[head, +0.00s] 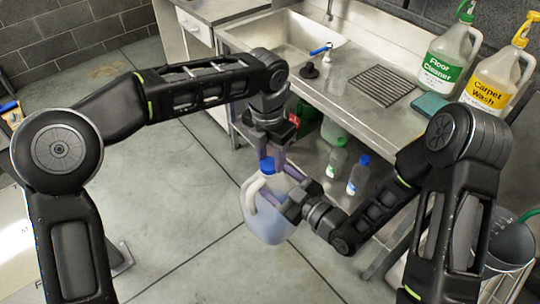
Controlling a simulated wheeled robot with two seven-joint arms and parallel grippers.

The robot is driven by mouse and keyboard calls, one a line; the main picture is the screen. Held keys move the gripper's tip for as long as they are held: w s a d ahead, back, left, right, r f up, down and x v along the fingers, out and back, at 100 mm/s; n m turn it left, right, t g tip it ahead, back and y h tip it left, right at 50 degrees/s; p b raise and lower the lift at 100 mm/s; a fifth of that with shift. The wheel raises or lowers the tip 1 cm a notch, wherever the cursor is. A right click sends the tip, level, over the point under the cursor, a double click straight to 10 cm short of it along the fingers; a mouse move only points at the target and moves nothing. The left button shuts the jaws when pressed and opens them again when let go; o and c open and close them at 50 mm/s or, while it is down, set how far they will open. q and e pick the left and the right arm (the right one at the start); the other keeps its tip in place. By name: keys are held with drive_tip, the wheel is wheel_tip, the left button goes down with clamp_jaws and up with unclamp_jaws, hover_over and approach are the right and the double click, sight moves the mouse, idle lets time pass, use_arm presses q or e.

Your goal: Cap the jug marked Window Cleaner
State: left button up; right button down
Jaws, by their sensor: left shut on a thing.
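A translucent white jug (266,222) with bluish liquid and a side handle hangs upright over the floor in the head view. No marking on it is readable from here. A blue cap (266,165) is at the jug's mouth; I cannot tell whether it is seated on the neck. My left gripper (273,158) comes down from above and is shut on the cap. My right gripper (280,190) reaches in from the right with its fingers around the upper part of the jug, which hides the fingertips partly.
A steel sink counter (350,110) stands behind, with a Floor Cleaner jug (450,60), a Carpet Wash jug (505,75) and a teal sponge (429,105). Small bottles (357,175) stand on the shelf below.

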use_arm(q)
drive_tip(key=o, duration=1.3)
drive_tip(key=shift+r, duration=0.1)
drive_tip(key=shift+s+a+r, duration=0.1)
drive_tip(key=shift+r, duration=2.1)
drive_tip(key=shift+c, duration=0.4)
